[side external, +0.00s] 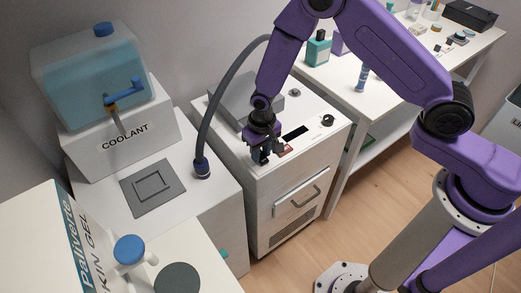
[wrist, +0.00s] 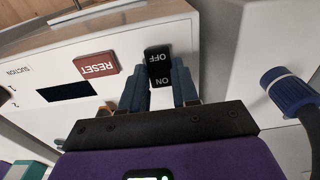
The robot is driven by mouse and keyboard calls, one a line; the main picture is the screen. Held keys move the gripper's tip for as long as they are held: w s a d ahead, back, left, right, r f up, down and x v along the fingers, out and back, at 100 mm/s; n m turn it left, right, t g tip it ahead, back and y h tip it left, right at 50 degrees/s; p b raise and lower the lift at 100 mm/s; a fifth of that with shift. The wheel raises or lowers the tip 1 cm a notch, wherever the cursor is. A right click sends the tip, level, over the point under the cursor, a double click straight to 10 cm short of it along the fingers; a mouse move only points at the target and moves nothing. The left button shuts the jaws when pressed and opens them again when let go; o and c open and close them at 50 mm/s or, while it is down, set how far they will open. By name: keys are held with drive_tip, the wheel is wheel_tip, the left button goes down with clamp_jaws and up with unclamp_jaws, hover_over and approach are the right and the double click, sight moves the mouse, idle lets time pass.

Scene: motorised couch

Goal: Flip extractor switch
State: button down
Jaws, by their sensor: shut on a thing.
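The black rocker switch (wrist: 158,62), marked OFF and ON, is on the white extractor cabinet (side external: 290,185). In the wrist view my gripper (wrist: 157,82) has one finger on each side of the switch, shut on it. The lettering appears upside down there. In the side external view my gripper (side external: 264,156) points down at the front left of the cabinet's top, and it hides the switch. I cannot tell which way the rocker is tipped.
A red RESET button (wrist: 97,66) and a dark display (wrist: 65,92) are close to the switch. A grey hose with a blue collar (side external: 202,169) rises left of my gripper. A coolant tank (side external: 95,80) stands at the left. A white table (side external: 375,85) is behind.

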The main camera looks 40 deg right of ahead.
sight(262, 158)
drive_tip(key=c, duration=0.8)
unclamp_jaws()
drive_tip(key=shift+c, duration=0.2)
wheel_tip(262, 158, up, 17)
drive_tip(key=shift+s+r, duration=0.2)
drive_tip(key=shift+s, duration=0.15)
